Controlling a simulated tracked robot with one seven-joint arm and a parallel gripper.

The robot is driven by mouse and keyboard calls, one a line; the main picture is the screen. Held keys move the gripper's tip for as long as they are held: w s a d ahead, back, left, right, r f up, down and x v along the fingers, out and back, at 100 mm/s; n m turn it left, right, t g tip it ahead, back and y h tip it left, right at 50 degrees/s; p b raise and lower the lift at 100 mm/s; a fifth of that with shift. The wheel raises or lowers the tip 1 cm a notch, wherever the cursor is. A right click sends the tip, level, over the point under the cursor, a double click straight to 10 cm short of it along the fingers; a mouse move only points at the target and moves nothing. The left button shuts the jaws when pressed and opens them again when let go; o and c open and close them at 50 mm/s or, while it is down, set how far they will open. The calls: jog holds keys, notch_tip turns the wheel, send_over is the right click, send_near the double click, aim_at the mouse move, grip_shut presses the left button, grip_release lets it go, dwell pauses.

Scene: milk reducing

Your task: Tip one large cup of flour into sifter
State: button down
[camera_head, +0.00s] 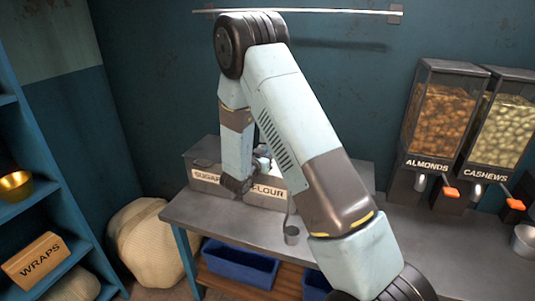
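A grey bin (205,177) with SUGAR and FLOUR labels stands at the back of the metal table. The FLOUR label (269,191) is partly covered by my arm, and the flour itself cannot be made out. My arm bends down over the bin, and its dark wrist end (237,184) is in front of the labels. My gripper's fingers cannot be made out there. A small grey metal cup with a long upright handle (291,236) shows at the table's front edge, just right of the bin. No sifter can be made out.
Almond (440,117) and cashew (500,130) dispensers stand at the right, with a metal bowl (524,240) near them. Blue tubs (240,264) sit under the table (215,215). A pale sack (147,243) stands beside it.

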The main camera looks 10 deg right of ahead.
notch_tip(320, 180, up, 17)
jog(key=shift+f, duration=0.15)
dwell(1.4)
dwell(0.4)
